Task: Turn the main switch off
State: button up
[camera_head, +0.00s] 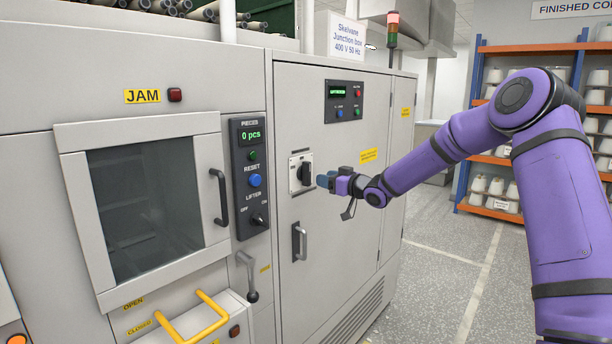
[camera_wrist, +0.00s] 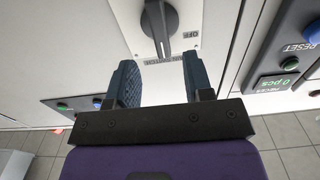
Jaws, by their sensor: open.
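The main switch (camera_head: 304,173) is a black rotary knob on a pale plate on the grey cabinet door (camera_head: 335,220). In the head view the knob looks about upright. In the wrist view the knob (camera_wrist: 159,22) is at the top middle, with the letters OFF on the plate to its right. My gripper (camera_head: 325,181) is just right of the switch in the head view. In the wrist view my gripper (camera_wrist: 162,82) is open, its two dark fingers apart with nothing between them. The knob lies beyond the fingertips, and no contact shows.
A door handle (camera_head: 299,242) is below the switch. A control panel (camera_head: 344,101) with a green display is above. The LIFTER and RESET panel (camera_head: 251,175) is to the left. A lever (camera_head: 250,277) and a yellow handle (camera_head: 195,320) are lower left. The floor at right is clear.

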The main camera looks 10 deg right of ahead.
aim_at(310, 174)
jog(key=x, duration=0.8)
jog(key=shift+w+a, duration=0.1)
jog(key=shift+w, duration=0.05)
grip_shut()
